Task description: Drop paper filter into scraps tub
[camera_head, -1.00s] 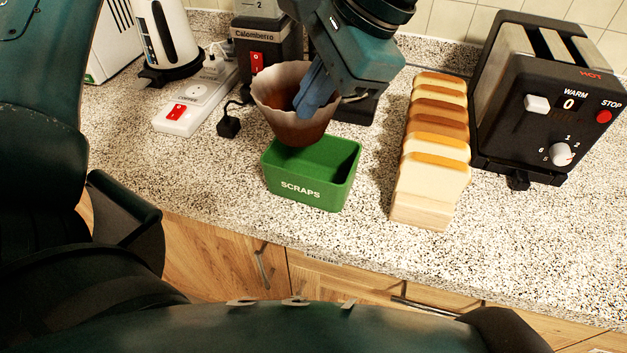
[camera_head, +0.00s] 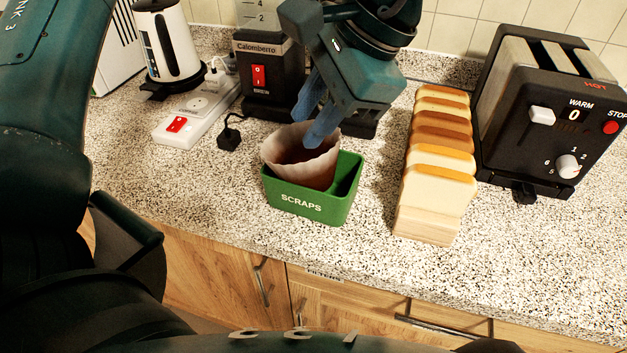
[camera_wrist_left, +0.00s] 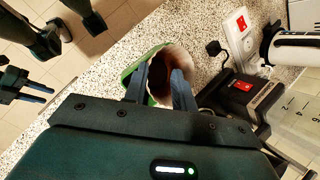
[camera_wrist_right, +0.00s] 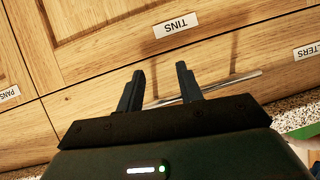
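The brown-stained white paper filter (camera_head: 300,170) sits in the left part of the green scraps tub (camera_head: 307,205), its rim standing above the tub's wall. In the left wrist view the filter (camera_wrist_left: 177,55) shows beyond the fingers, with the green tub (camera_wrist_left: 130,73) partly hidden behind it. My left gripper (camera_head: 309,126) is open just above the filter's far side; its fingers are spread, and one tip is close to the rim. I cannot tell if that tip touches it. My right gripper (camera_wrist_right: 160,84) is open and empty, facing the wooden drawers.
A rack of bread slices (camera_head: 436,165) stands right of the tub, with a black toaster (camera_head: 545,115) beyond it. A coffee maker (camera_head: 268,75) is behind the tub. A power strip (camera_head: 197,112) and kettle (camera_head: 167,45) are at the left. The front counter is clear.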

